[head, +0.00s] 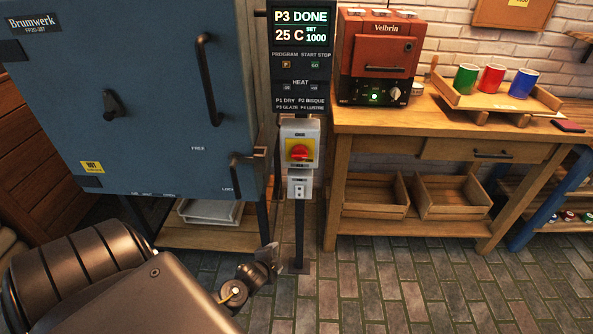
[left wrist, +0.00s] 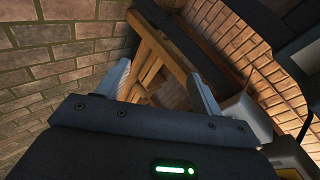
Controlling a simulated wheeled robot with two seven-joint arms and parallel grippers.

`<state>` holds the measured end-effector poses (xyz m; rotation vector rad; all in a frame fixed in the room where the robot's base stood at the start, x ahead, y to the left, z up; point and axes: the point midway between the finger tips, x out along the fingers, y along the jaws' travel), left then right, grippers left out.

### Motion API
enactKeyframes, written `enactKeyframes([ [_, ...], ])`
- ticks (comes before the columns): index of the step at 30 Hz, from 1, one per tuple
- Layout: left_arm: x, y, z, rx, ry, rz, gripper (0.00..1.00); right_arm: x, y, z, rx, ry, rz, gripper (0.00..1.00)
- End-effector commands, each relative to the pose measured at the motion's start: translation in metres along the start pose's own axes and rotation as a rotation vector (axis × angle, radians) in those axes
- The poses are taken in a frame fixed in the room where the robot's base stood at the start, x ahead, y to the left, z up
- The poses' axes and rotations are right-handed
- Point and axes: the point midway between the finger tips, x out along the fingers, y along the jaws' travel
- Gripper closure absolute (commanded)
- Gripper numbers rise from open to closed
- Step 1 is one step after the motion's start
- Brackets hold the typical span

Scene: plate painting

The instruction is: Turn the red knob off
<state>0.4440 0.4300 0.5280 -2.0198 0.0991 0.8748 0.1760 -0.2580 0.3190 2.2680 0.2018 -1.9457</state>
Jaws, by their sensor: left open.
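The red knob (head: 299,153) sits on a yellow plate on a grey switch box (head: 290,128), which is fixed to a post below the control panel. The knob's exact setting is too small to read. My left gripper (head: 268,255) is low in front of the floor, below and left of the knob, and apart from it. In the left wrist view its two fingers (left wrist: 160,82) are spread with nothing between them. The knob cannot be made out in that view; a grey and yellow part shows at its lower right edge. My right gripper is out of view.
A blue kiln (head: 150,80) stands left of the post, with a long dark handle (head: 209,80) and a lower latch (head: 248,158). The control panel (head: 301,60) reads P3 DONE. A wooden bench (head: 400,122) on the right bears a red oven (head: 376,50) and coloured cups.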

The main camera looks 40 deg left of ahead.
Motion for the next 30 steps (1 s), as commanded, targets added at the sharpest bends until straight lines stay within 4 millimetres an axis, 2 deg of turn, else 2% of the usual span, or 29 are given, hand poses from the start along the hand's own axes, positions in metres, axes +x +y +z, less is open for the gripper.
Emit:
enactKeyframes([
  [1,-0.003,-0.046,-0.022,0.066,0.052,-0.100,0.33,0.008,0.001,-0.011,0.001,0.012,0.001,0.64],
  [3,-0.024,-0.105,-0.050,0.159,0.100,-0.222,0.33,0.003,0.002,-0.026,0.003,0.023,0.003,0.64],
  [6,-0.065,-0.170,-0.083,0.272,0.151,-0.375,0.33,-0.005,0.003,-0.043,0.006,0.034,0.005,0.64],
  [9,-0.106,-0.212,-0.107,0.355,0.184,-0.493,0.33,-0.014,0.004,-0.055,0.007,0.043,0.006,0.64],
  [13,-0.145,-0.241,-0.123,0.423,0.207,-0.591,0.33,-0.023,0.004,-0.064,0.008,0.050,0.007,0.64],
  [15,-0.157,-0.248,-0.128,0.443,0.213,-0.619,0.33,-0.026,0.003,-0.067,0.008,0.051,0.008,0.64],
  [18,-0.165,-0.253,-0.131,0.454,0.215,-0.635,0.33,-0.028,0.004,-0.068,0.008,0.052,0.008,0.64],
  [23,-0.163,-0.256,-0.133,0.455,0.215,-0.637,0.33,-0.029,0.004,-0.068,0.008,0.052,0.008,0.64],
  [30,-0.135,-0.276,-0.144,0.455,0.213,-0.639,0.33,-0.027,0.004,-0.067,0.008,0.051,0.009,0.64],
])
